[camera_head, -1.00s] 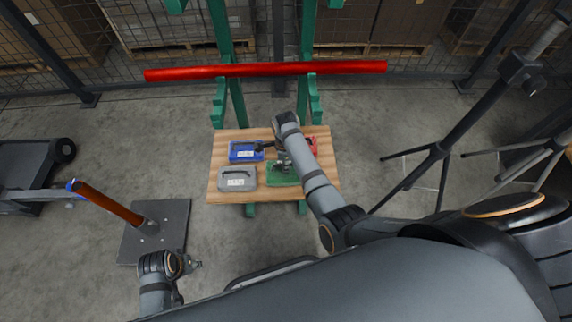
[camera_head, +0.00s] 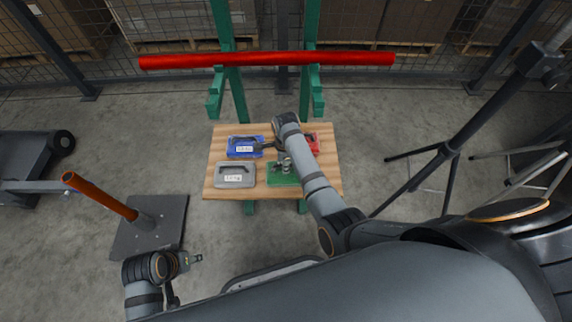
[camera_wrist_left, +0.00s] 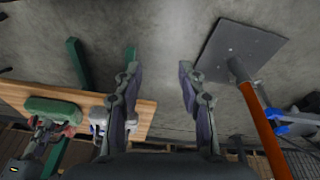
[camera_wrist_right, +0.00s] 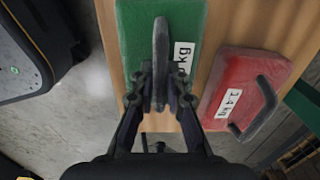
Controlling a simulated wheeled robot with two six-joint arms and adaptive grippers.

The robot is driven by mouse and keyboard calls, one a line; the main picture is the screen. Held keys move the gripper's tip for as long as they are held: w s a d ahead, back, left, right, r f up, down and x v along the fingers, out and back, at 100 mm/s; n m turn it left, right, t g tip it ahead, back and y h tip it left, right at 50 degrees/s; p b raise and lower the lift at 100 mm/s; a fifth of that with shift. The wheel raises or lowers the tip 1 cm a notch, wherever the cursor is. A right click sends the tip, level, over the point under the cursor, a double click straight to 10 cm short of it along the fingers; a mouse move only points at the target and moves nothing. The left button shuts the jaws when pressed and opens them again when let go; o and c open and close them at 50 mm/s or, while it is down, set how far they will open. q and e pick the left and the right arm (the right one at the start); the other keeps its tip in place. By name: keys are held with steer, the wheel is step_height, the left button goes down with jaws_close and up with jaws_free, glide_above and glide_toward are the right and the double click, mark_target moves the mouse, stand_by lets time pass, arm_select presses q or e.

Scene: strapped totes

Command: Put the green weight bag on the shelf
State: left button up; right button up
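The green weight bag (camera_head: 282,180) is over the near right part of a wooden board (camera_head: 328,186) on green uprights. My right gripper (camera_wrist_right: 160,85) has its fingers closed around the bag's upright grey handle (camera_wrist_right: 160,45). The green bag also shows in the left wrist view (camera_wrist_left: 55,108). I cannot tell whether it touches the board. My right forearm hides part of the board in the head view. My left gripper (camera_wrist_left: 158,70) is open and empty, low at the left in the head view (camera_head: 194,260). I cannot tell which surface is the shelf.
A blue bag (camera_head: 245,147), a grey bag (camera_head: 234,176) and a red bag (camera_wrist_right: 245,90) lie on the board. A red bar (camera_head: 265,59) crosses the uprights behind. An orange post (camera_head: 100,195) on a dark plate stands left. Tripod legs (camera_head: 445,150) stand right.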

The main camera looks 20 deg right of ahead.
steer(key=o, duration=0.3)
step_height(320, 180, up, 4)
steer(key=p, duration=0.4)
steer(key=shift+r, duration=0.1)
steer(key=shift+r+p, duration=0.6)
steer(key=shift+p, duration=0.4)
arm_select(q)
steer(key=s+a+f+g+y+p, duration=0.1)
steer(key=a+f, duration=0.1)
steer(key=f, duration=0.4)
steer(key=s+a+f+p, duration=0.1)
steer(key=s+a+f, duration=0.15)
steer(key=f, duration=0.35)
arm_select(e)
step_height(320, 180, up, 2)
step_height(320, 180, up, 2)
steer(key=p, duration=0.2)
steer(key=shift+p, duration=0.35)
arm_select(q)
steer(key=s+a+f+p, duration=0.2)
steer(key=s+f, duration=0.3)
steer(key=s, duration=0.4)
steer(key=shift+s+f+y+p, duration=0.3)
steer(key=shift+s+f+p, duration=0.1)
steer(key=shift+p, duration=0.15)
arm_select(e)
step_height(320, 180, up, 3)
steer(key=shift+f, duration=0.1)
